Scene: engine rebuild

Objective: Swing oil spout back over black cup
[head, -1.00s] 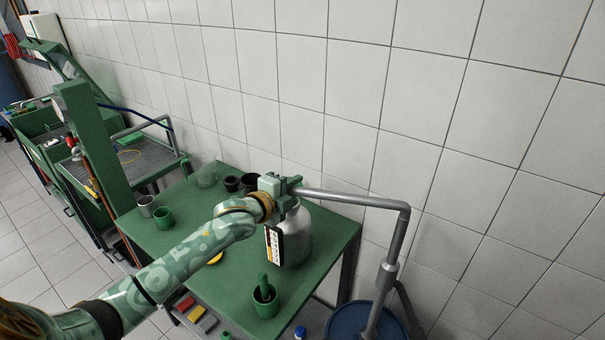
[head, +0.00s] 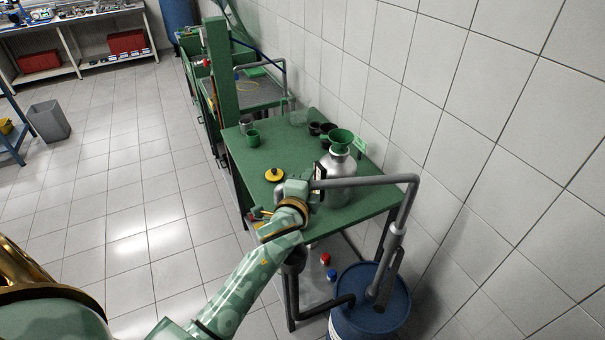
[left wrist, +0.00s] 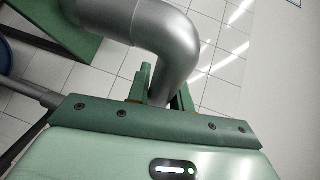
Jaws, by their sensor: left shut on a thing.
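The grey oil spout (head: 358,182) runs level from an upright pipe at the blue drum (head: 340,322) to my left gripper (head: 305,187). My left gripper is shut on the spout near its free end, above the table's front edge. In the left wrist view, the spout's bent end (left wrist: 178,50) passes down between the fingers (left wrist: 160,90). What looks like the black cup (head: 294,258) sits on a bent black pipe by the drum, just below my forearm, which partly hides it. The spout's mouth is hidden. My right gripper is not in view.
A silver can (head: 337,170) with a green funnel (head: 341,136) stands on the green table (head: 255,165), behind the spout. A green cup (head: 253,138), dark small cups (head: 315,128) and a yellow-black disc (head: 274,174) are there too. Tiled wall is at right; open floor is at left.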

